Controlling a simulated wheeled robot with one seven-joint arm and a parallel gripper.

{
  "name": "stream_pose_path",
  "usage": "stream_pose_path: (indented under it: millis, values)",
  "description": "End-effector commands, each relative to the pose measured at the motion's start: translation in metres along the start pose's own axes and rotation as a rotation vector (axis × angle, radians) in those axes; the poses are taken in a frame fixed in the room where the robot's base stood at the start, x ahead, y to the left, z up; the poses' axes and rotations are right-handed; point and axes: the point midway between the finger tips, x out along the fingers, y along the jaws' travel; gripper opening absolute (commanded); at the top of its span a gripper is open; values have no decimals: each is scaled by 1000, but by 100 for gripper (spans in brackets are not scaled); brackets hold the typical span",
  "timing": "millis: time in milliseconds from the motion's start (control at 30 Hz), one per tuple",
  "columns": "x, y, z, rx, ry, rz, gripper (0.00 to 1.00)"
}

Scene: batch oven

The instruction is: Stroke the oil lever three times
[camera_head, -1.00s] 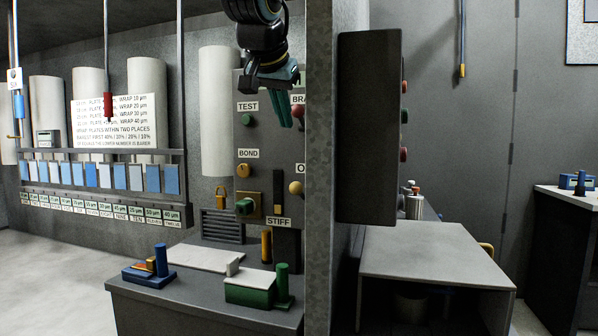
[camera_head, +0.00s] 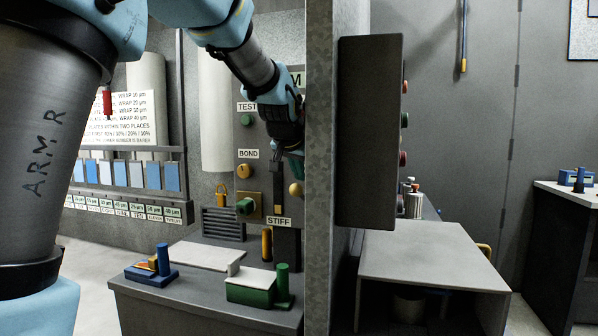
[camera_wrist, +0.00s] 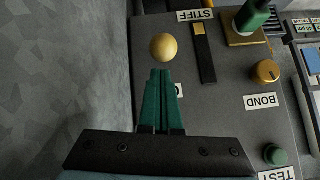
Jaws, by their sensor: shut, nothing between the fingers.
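In the wrist view the knob (camera_wrist: 164,47) lies just beyond my fingertips. A label beside it is mostly covered by the fingers, with only one letter showing. My gripper (camera_wrist: 161,72) has teal fingers, shut with nothing between them, pointing at the knob. I cannot tell whether the tips touch it. In the head view my gripper (camera_head: 293,160) is just above the knob, partly hidden by the wall edge. The lever's shaft is hidden.
The panel also carries a green TEST button (camera_head: 246,120), a yellow BOND knob (camera_head: 244,171), a green knob (camera_head: 245,206) and a STIFF slot (camera_head: 278,193). Below is a bench (camera_head: 205,308) with blue and green fixtures. A wall edge (camera_head: 320,230) stands close right.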

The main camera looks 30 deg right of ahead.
Motion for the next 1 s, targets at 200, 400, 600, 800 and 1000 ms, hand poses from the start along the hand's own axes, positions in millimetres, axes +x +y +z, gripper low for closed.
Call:
stream_pose_path:
  millis: [200,400,600,800,1000]
  values:
    - [6,0,0,-1,0,0,0]
    - [6,0,0,-1,0,0,0]
    - [7,0,2,-1,7,-1,0]
    - [10,1,6,-2,37,-8,0]
    - [9,1,6,-4,53,-11,0]
